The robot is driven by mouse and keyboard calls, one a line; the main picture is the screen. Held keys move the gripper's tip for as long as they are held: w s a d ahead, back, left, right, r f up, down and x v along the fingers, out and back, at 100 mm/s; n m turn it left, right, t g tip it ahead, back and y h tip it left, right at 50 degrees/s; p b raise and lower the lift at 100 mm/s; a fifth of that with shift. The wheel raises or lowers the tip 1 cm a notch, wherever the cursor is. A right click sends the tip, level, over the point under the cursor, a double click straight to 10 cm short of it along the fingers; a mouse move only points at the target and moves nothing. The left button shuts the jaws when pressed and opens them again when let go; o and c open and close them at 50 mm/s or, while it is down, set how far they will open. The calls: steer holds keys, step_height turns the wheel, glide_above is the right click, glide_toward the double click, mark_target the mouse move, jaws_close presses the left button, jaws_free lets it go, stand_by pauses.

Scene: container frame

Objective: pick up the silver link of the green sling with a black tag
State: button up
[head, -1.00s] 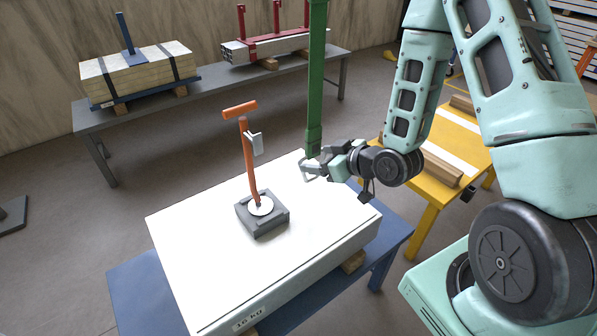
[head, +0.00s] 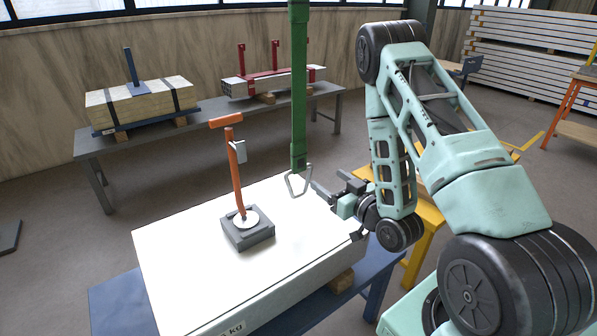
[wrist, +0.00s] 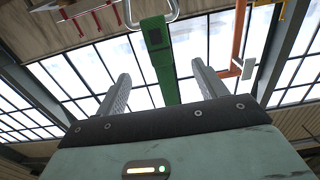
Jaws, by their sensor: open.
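The green sling (head: 299,90) hangs straight down over the white slab. Its silver link (head: 289,187), a triangular ring, hangs from its lower end above the slab. In the wrist view, the green sling (wrist: 165,68) with its black tag (wrist: 155,37) shows between the fingers, and the silver link (wrist: 131,20) is at the top edge, partly cut off. My gripper (head: 332,183) is open and empty, just right of the link. Its fingers point towards the link, apart from it as far as I can tell. The wrist view shows the open fingers (wrist: 162,80) too.
The white slab (head: 180,245) lies below on a blue table (head: 112,298). A grey block (head: 262,233) with an orange-handled post (head: 236,175) stands on it, left of the sling. A grey bench (head: 205,120) with loads is behind; a yellow table (head: 425,240) is at right.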

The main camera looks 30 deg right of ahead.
mark_target(301, 158)
steer(key=w+b, duration=0.2)
steer(key=b, duration=0.1)
steer(key=w+b, duration=0.2)
steer(key=b, duration=0.2)
steer(key=shift+w+f, duration=0.2)
steer(key=shift+w, duration=0.2)
steer(key=b, duration=0.4)
steer(key=shift+w+b, duration=0.1)
steer(key=shift+b, duration=0.2)
steer(key=w, duration=0.4)
steer(key=shift+w+a+r+b, duration=0.1)
steer(key=shift+a+r+b, duration=0.05)
steer(key=shift+r+b, duration=0.15)
steer(key=shift+w+r, duration=0.1)
steer(key=shift+w, duration=2.9)
